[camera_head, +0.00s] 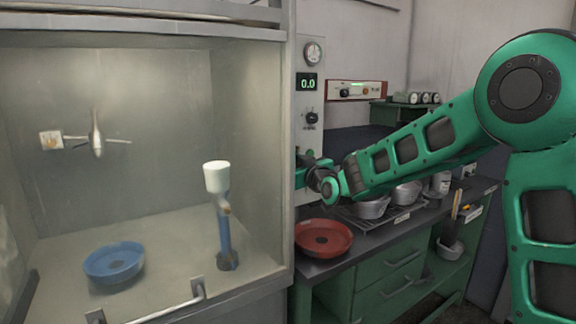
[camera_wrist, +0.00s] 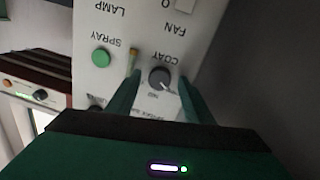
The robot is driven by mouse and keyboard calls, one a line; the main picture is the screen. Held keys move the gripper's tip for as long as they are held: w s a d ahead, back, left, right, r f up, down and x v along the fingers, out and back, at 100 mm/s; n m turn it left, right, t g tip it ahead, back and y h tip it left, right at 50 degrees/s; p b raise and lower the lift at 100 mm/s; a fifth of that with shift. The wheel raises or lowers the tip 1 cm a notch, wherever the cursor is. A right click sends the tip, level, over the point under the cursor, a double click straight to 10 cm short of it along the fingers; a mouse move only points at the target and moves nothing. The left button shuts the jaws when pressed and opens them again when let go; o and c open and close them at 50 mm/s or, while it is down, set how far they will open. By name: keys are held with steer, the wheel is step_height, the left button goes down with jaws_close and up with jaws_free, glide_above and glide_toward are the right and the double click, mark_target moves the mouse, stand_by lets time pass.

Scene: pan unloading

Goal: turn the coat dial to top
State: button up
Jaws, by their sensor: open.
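The coat dial (camera_wrist: 159,77) is a dark round knob on a white panel (camera_wrist: 112,22), under the upside-down label COAT in the wrist view. A pale mark shows at its lower right edge in that view. My gripper (camera_wrist: 159,76) is open, with one green finger to the left and one to the right of the dial. I cannot tell whether either finger touches it. In the head view my gripper (camera_head: 312,161) is at the tall panel beside the glass booth, and what lies right behind it is hidden.
A green button (camera_wrist: 100,57) marked SPRAY and a small toggle lever (camera_wrist: 134,55) sit left of the dial. In the head view, another dark knob (camera_head: 311,118) is on the panel above my gripper. A red pan (camera_head: 323,239) lies on the counter below.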

steer(key=c, duration=1)
steer(key=shift+c, duration=0.2)
